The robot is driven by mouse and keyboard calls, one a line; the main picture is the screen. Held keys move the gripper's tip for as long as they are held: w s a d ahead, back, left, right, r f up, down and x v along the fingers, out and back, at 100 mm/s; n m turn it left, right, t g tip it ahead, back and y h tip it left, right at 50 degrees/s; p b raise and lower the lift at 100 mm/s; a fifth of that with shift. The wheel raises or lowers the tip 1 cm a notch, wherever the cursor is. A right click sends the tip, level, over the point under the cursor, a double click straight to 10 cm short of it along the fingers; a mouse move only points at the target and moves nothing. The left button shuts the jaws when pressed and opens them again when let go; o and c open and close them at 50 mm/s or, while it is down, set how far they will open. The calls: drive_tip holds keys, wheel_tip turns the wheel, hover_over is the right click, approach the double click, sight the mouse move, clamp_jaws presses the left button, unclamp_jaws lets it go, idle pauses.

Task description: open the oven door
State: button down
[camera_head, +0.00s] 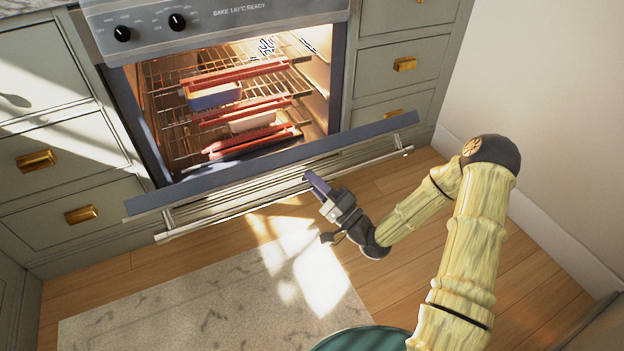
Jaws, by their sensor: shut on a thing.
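The oven (220,50) stands in the middle of the cabinets at the back, its lit inside in plain view. Its door (160,203) is tilted down and outward, well away from the frame, with its top edge towards me. A long metal handle bar (190,230) runs along the door's outer side. My gripper (318,184) is at the right half of this bar, shut on the handle. The fingertips are small here and partly hide the bar between them.
Wire racks with red-edged parts and a blue dish (214,96) are inside the oven. Drawers with brass pulls (80,214) flank it. A pale rug (200,300) lies on the wooden floor in front. A white wall (545,130) stands close on the right of my arm.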

drive_tip(key=c, duration=1.2)
unclamp_jaws()
drive_tip(key=shift+c, duration=0.2)
drive_tip(key=p+v, duration=0.5)
drive_tip(key=v, duration=1.2)
drive_tip(key=shift+s, duration=0.15)
drive_tip(key=shift+s+d+f, duration=0.1)
drive_tip(key=shift+d+f, duration=0.1)
drive_tip(key=s+d+f+b, duration=0.3)
drive_tip(key=d+f+b, duration=0.2)
drive_tip(key=f, duration=0.2)
drive_tip(key=s+d+f+b, duration=0.4)
drive_tip(key=d+f, duration=0.2)
drive_tip(key=f, duration=0.1)
drive_tip(key=shift+s+d+f+b, duration=0.15)
drive_tip(key=shift+f+b, duration=0.2)
drive_tip(key=shift+b, duration=0.05)
